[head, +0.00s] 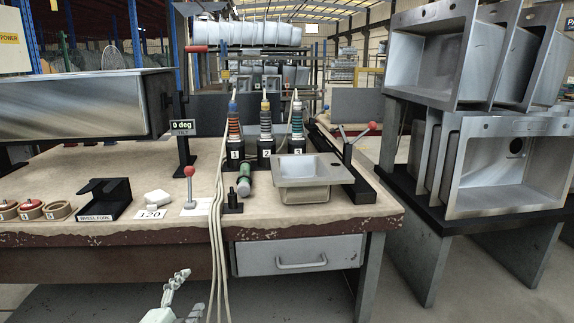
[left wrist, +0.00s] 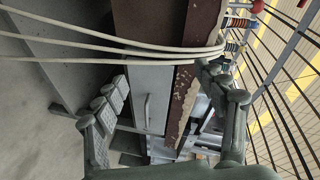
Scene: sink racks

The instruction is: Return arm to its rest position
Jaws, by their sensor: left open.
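My left gripper (head: 184,296) shows at the bottom of the head view, low in front of the workbench (head: 130,240) and apart from it. Its fingers are spread and nothing is between them. In the left wrist view my left gripper (left wrist: 165,95) has its two grey fingers wide apart, with the bench front and drawer behind them. Most of the left arm is out of the head view. My right gripper is in neither view.
Pale cables (head: 217,250) hang down the bench front close to my left gripper. A drawer (head: 299,256) is shut to the right. A small sink (head: 306,172) and several corded tools (head: 266,135) stand on the bench. Stacked sinks (head: 508,165) fill a rack at right.

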